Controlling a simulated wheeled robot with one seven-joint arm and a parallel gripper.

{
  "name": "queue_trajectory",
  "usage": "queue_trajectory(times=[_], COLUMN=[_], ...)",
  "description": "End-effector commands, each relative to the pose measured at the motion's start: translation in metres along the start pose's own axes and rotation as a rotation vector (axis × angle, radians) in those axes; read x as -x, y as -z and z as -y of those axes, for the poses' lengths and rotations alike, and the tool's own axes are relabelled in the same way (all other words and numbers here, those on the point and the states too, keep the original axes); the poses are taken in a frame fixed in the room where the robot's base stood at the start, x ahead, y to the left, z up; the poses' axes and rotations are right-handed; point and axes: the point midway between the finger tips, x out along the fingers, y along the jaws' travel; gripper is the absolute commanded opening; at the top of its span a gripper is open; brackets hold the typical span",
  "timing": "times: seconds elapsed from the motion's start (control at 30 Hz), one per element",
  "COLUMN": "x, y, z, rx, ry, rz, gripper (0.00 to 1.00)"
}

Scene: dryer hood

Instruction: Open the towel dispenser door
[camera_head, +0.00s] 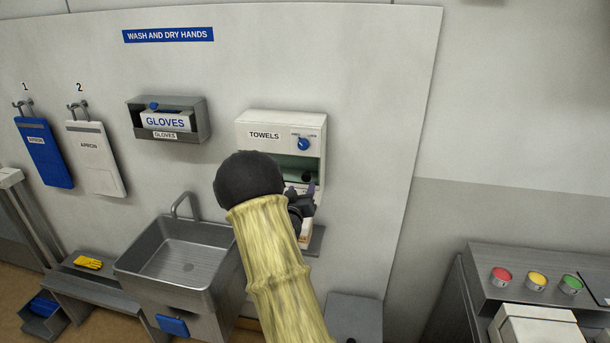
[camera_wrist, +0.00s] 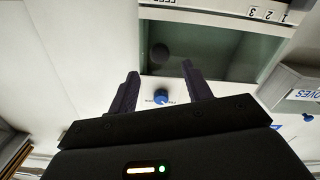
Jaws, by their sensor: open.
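The towel dispenser (camera_head: 265,121) is a white wall box marked TOWELS, right of the glove box. Its blue knob (camera_head: 304,144) is at the upper right of its front, with a dark greenish window (camera_head: 307,166) below. My forearm and gripper (camera_head: 308,190) hide much of its lower front. In the wrist view, which is turned over, my gripper (camera_wrist: 159,70) is open and empty. The blue knob (camera_wrist: 161,97) appears between the two fingers, and the greenish window (camera_wrist: 215,52) lies beyond the fingertips. A dark round spot shows in the window; I cannot tell what it is. The door looks shut.
A glove box (camera_head: 170,122) hangs left of the dispenser; it also shows in the wrist view (camera_wrist: 290,88). A steel sink (camera_head: 185,260) stands below. Two aprons hang at left. A grey cabinet (camera_head: 535,265) with coloured buttons stands at right. The wall right of the dispenser is clear.

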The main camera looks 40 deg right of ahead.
Motion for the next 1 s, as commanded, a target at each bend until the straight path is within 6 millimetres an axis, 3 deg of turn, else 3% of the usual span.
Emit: queue_trajectory(times=[0.4, 0.8, 1.0], x=[-0.059, -0.067, -0.067], y=[0.002, -0.001, -0.001], z=[0.0, -0.001, -0.002], rx=[0.0, 0.0, 0.0], ry=[0.001, 0.0, -0.002], rz=[0.0, 0.001, 0.001], gripper=[0.49, 0.49, 0.1])
